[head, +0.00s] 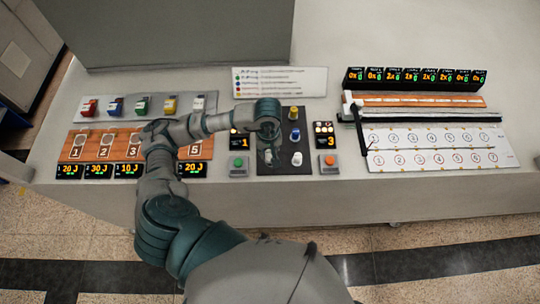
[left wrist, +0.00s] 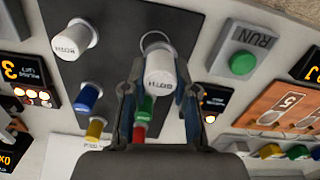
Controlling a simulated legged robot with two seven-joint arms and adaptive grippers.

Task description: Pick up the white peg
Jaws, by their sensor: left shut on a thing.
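A white peg marked "BOTH" (left wrist: 161,72) stands between the fingers of my left gripper (left wrist: 158,88), which is shut on it. In the head view this peg (head: 268,157) shows at the lower left of the dark board (head: 285,117), under my left gripper (head: 270,148). A pale ring on the board shows just beyond the peg in the left wrist view; I cannot tell whether the peg is clear of the board. A second white peg (head: 296,159) stands to its right, and also shows in the left wrist view (left wrist: 73,40). My right gripper is not in view.
Blue (left wrist: 88,96), yellow (left wrist: 96,130), green (left wrist: 145,108) and red (left wrist: 139,132) pegs share the board. A green button (head: 238,160) and an orange button (head: 330,160) flank it. A numbered white panel (head: 435,146) lies to the right.

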